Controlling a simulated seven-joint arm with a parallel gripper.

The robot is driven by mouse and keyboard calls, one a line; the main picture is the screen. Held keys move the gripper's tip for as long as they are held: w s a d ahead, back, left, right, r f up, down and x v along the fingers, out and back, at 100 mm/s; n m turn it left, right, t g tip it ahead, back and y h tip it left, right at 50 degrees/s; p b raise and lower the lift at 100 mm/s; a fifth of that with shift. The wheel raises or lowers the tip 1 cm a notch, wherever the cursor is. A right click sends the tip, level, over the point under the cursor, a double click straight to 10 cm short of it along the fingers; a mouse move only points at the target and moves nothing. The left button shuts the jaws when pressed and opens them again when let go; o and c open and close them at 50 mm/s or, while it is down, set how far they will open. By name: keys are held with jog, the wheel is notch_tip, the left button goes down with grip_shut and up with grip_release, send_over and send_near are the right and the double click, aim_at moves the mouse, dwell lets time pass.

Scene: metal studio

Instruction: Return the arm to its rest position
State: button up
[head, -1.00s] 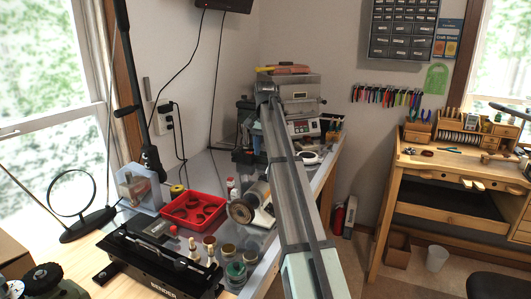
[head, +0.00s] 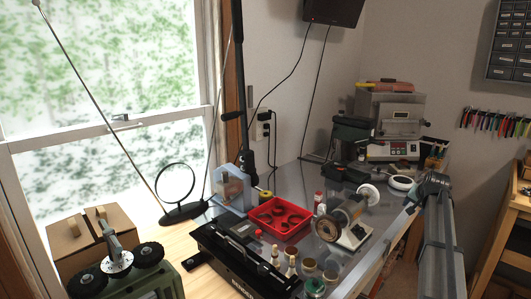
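My arm (head: 441,235) is the only thing the task names. In the head view it rises from the lower right edge as a grey, jointed link. Its upper visible end is beside the right edge of the workbench, just right of the white ring-shaped item. My gripper does not show in this view, so its fingers and anything in them cannot be seen.
A metal-topped workbench holds a red tray (head: 279,219), a small polishing motor (head: 345,220), a black Bender-labelled device (head: 243,262), a round magnifier (head: 175,183) and a grey machine (head: 390,120). Cardboard boxes (head: 90,240) stand by the window. A wooden bench (head: 505,215) is at right.

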jog(key=s+d+f+m+t+h, duration=0.15)
jog(key=s+f, duration=0.25)
jog(key=f, duration=0.8)
jog(key=s+d+f+m+h, duration=0.2)
jog(key=s+d+f+m, duration=0.1)
jog(key=f, duration=0.9)
jog(key=s+a+f+n+g+y, duration=0.1)
jog(key=s+a+f+n+g, duration=0.1)
jog(key=s+a+f, duration=0.5)
jog(key=s+a+f+n+g+y, duration=0.1)
jog(key=s+a+f+g+y, duration=0.15)
jog(key=a+f, duration=0.8)
jog(key=s+a+f+n+g+y, duration=0.1)
jog(key=s+a+f+n+g, duration=0.15)
jog(key=s+a+f, duration=0.6)
jog(key=s+a+f+n+g+y, duration=0.1)
jog(key=s+a+f+n+g, duration=0.3)
jog(key=s+a, duration=0.65)
jog(key=s+a+f+n+g, duration=0.1)
jog(key=s+a+n+g, duration=0.1)
jog(key=s, duration=1)
jog(key=s+a+f+n+g, duration=0.1)
jog(key=s+a, duration=0.4)
jog(key=s, duration=0.8)
jog(key=shift+f+n+g, duration=0.4)
jog(key=shift+g, duration=0.45)
